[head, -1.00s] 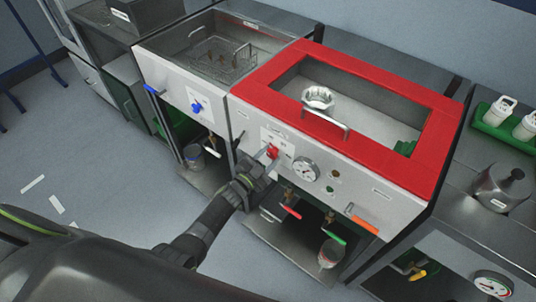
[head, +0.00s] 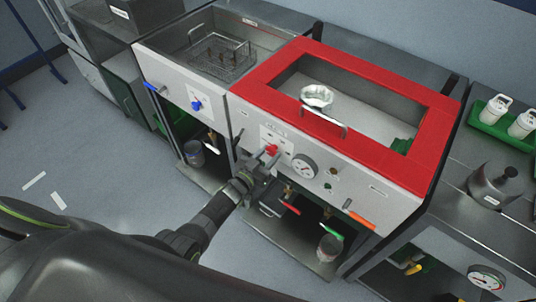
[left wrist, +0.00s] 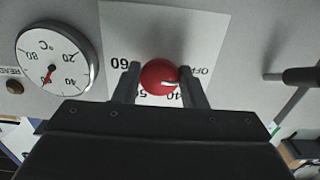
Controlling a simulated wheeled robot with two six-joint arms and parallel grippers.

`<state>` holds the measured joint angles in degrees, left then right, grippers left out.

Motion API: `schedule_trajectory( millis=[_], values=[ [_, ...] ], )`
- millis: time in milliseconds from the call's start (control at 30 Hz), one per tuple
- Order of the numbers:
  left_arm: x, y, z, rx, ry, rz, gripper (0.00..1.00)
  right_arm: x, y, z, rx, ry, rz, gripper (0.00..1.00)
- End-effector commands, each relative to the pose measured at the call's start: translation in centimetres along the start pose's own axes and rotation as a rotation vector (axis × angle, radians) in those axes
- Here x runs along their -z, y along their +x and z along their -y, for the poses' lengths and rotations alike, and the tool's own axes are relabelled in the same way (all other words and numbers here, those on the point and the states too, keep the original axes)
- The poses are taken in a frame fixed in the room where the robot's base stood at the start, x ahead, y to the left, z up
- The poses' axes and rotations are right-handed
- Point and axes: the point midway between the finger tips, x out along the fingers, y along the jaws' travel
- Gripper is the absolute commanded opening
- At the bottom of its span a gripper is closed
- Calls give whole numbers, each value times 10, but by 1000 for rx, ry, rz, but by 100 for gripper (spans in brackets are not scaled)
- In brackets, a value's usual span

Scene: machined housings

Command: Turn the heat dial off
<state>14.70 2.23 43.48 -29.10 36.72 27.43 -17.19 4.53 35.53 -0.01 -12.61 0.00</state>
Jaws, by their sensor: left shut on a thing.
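The red heat dial (head: 271,149) is on the front panel of the red-rimmed bath. In the left wrist view the dial (left wrist: 158,76) sits between the two fingers of my left gripper (left wrist: 159,84), which is shut on it. The dial's white mark points right, slightly downward in that view, toward the side with the OFF print (left wrist: 203,70). The white label (left wrist: 150,30) also shows 60 at left, with 50 and 40 partly hidden below the dial. My left gripper (head: 266,155) reaches the panel from below in the head view. My right gripper is not in view.
A round temperature gauge (head: 305,167) is right of the dial. A blue knob (head: 196,105) is on the neighbouring bath at left. Red (head: 291,209) and green (head: 332,231) valve handles are below the panel. A lid handle (head: 324,121) crosses the red rim (head: 431,145).

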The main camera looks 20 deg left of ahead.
Motion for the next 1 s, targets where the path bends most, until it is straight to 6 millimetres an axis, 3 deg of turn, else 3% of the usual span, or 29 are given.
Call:
schedule_trajectory(
  millis=[367, 400, 533, 833, 1000],
  values=[
    [-1, -1, 0, 1, -7, 3, 15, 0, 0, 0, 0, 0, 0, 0],
    [-1, -1, 0, 1, -7, 3, 42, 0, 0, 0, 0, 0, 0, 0],
    [-1, -1, 0, 1, -6, 2, 58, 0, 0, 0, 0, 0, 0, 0],
    [0, -1, 0, 1, -4, 1, 58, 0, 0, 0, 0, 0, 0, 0],
    [0, -15, 0, 2, -4, 2, 58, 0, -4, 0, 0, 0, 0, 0]
  ],
)
